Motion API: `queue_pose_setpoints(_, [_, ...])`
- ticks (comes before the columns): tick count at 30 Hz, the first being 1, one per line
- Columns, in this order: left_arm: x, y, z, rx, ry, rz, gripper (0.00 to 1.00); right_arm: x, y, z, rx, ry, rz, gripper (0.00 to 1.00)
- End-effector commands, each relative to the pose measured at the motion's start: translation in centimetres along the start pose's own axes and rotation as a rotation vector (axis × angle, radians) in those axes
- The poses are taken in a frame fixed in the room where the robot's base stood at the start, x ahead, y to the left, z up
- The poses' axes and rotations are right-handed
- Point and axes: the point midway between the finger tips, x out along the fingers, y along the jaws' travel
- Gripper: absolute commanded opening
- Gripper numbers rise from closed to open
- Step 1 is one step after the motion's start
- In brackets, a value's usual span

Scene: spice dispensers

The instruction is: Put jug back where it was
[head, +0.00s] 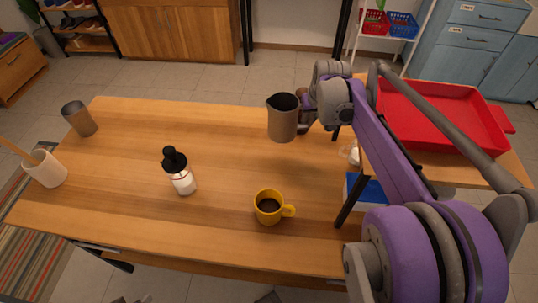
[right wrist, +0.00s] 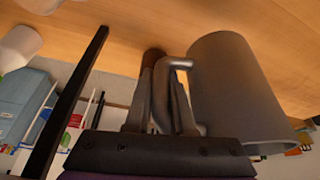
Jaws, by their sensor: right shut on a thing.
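The grey-brown jug (head: 283,120) is upright near the back right part of the wooden table, with its spout to the left. My right gripper (head: 304,120) is at its right side, shut on its handle. In the right wrist view the jug (right wrist: 238,90) is beside the fingers (right wrist: 166,100), which are around the handle. I cannot tell whether the jug's base touches the table. My left gripper is not in view.
A yellow mug (head: 267,208) of dark liquid stands at the front middle. A black-topped spice dispenser (head: 181,174) is left of it. A grey cup (head: 78,119) and a white container (head: 46,170) stand at the left. A red tray (head: 430,118) sits on the raised shelf at right.

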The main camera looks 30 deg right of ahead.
Motion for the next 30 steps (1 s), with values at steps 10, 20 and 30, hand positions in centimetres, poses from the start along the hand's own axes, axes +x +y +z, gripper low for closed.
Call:
queue_pose_setpoints(10, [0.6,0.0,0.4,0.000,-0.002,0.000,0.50,3.2,1.3,1.7,0.066,0.000,0.027,0.00])
queue_pose_setpoints(20, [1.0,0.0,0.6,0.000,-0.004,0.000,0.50,6.2,1.2,2.9,0.064,0.000,0.026,0.00])
queue_pose_setpoints(30, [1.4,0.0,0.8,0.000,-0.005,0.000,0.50,8.9,1.3,4.0,0.064,0.000,0.026,0.00])
